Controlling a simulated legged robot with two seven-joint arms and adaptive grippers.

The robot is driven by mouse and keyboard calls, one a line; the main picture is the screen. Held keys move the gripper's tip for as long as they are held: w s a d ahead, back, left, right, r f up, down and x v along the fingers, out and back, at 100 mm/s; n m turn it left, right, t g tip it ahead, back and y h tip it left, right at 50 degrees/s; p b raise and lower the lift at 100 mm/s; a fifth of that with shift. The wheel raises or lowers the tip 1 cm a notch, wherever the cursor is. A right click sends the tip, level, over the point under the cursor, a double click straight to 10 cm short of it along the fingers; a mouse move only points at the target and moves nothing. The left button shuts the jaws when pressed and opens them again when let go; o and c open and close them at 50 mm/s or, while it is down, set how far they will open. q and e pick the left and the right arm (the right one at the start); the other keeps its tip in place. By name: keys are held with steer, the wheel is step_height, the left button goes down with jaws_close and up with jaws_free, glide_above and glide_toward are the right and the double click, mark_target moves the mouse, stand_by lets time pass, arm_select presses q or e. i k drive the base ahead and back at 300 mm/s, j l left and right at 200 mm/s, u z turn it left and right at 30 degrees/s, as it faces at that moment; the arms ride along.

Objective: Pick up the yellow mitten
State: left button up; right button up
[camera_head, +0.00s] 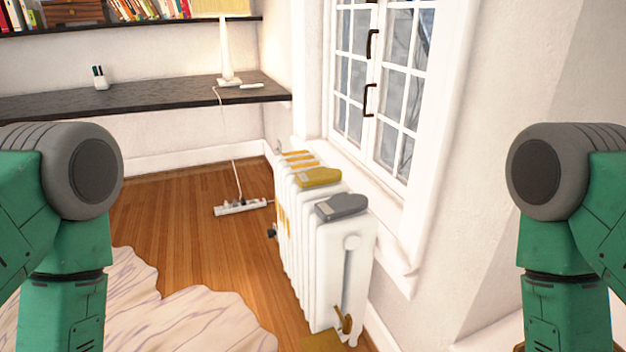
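A yellow mitten (317,177) lies on top of the white radiator (327,249), towards its middle. A grey mitten (342,206) lies on the radiator's near end, just in front of the yellow one and apart from it or nearly so. Yellow striped cloth (299,158) lies on the radiator's far end, and some hangs down its left side. My two green arms stand at the left and right edges of the view. Neither gripper shows, and both mittens are clear of my arms.
The radiator stands under a white-framed window (383,85) by the right wall. A power strip (241,207) with a cord lies on the wooden floor (190,215) to its left. A pale rug (150,310) is at the lower left. A dark shelf (150,100) holds a lamp (229,50) and pen cup (100,80).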

mark_target(318, 176)
steer(key=i+j+z, duration=0.15)
steer(key=z, duration=1.2)
steer(key=i+j+z, duration=0.1)
steer(key=j+z, duration=0.2)
steer(key=j, duration=0.25)
steer(key=j+z, duration=0.25)
steer(key=j, duration=0.3)
steer(key=j+z, duration=0.3)
steer(key=j, duration=0.25)
steer(key=k+j+z, duration=0.1)
steer(key=j+z, duration=0.2)
steer(key=j, duration=0.2)
steer(key=k+j+z, duration=0.15)
steer(key=j+z, duration=0.15)
steer(key=j, duration=0.25)
